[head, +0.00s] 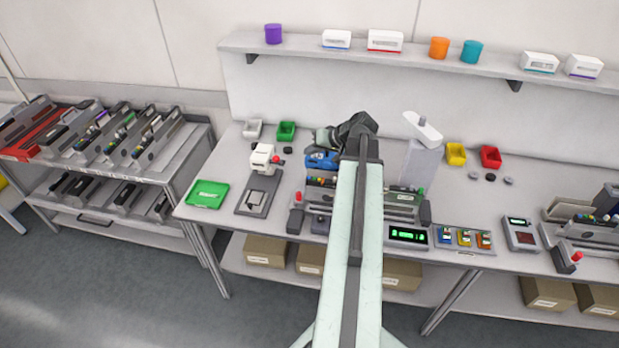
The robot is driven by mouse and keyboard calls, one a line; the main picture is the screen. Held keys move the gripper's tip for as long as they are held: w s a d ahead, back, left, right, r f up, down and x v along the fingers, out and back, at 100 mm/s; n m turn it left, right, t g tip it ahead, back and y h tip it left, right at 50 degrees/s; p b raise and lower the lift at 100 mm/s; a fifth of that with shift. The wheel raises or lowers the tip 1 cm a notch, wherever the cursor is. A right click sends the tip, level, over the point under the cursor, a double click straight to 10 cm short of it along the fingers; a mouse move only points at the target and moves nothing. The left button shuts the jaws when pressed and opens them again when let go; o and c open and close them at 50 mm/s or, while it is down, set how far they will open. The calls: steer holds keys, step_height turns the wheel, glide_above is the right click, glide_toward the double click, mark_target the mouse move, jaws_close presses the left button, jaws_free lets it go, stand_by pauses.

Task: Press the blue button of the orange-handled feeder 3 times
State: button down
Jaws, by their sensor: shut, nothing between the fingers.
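My arm reaches up the middle of the head view over the bench, and my gripper (323,139) is at its far end, turned to the left. It is shut and empty. A blue object (320,160) shows just below it; I cannot tell whether they touch. A feeder stand (400,208) on the bench, with small coloured parts at its left, is partly hidden by my arm. Several dark and grey feeders (120,140) lie on the trolley at the left. I cannot make out an orange handle or a blue button on any feeder.
A trolley (175,165) stands left of the bench (228,170). A green tray (207,194), a white-topped device (262,157), a grey post with a white head (422,130) and coloured bins are on the bench. A shelf (340,48) runs behind. The floor in front is clear.

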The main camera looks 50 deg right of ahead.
mark_target(311, 179)
step_height(311, 179, down, 9)
steer(key=b, duration=0.8)
steer(key=shift+r, duration=0.1)
stand_by(1.4)
steer(key=shift+f+b, duration=0.35)
steer(key=shift+b, duration=0.25)
steer(key=shift+f+b, duration=0.3)
steer(key=shift+r, duration=0.15)
steer(key=shift+r+p, duration=0.6)
steer(key=shift+p, duration=0.15)
